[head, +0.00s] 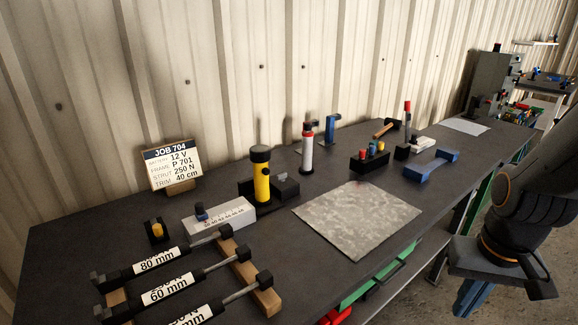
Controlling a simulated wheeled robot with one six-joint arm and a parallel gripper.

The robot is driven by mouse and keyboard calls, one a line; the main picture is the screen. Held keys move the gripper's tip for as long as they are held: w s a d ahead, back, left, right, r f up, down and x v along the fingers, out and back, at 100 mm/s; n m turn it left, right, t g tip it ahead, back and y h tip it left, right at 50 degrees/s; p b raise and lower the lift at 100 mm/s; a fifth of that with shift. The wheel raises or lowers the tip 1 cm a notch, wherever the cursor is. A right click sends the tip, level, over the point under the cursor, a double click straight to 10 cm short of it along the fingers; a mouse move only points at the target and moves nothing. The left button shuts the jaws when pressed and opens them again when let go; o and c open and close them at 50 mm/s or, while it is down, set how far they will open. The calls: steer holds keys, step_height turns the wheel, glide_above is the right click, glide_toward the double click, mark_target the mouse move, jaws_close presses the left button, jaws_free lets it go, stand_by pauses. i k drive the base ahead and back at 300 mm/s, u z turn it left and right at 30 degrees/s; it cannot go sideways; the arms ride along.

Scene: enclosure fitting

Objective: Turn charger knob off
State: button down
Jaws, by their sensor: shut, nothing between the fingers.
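A black charger dock (287,189) sits mid-bench, with a yellow torch (262,183) with a black head standing upright at its left. A small dark knob (281,177) appears to top the low block on the dock's right side; it is too small to read its setting. My gripper (510,285) is at the lower right, beyond the bench's front edge, far from the dock. It is shut and empty, and its fingertips are hard to make out.
A job sign (173,165), a grey block with a scale (218,215) and labelled struts on a wooden rack (262,285) stand left. A red-white cylinder (307,150) stands behind the dock. A metal sheet (358,220) lies flat in front. The corrugated wall backs the bench.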

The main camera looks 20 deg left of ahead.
mark_target(281, 178)
steer(key=u, duration=0.55)
steer(key=i, duration=0.9)
steer(key=u, duration=0.7)
steer(key=k, duration=0.85)
steer(key=u, duration=0.45)
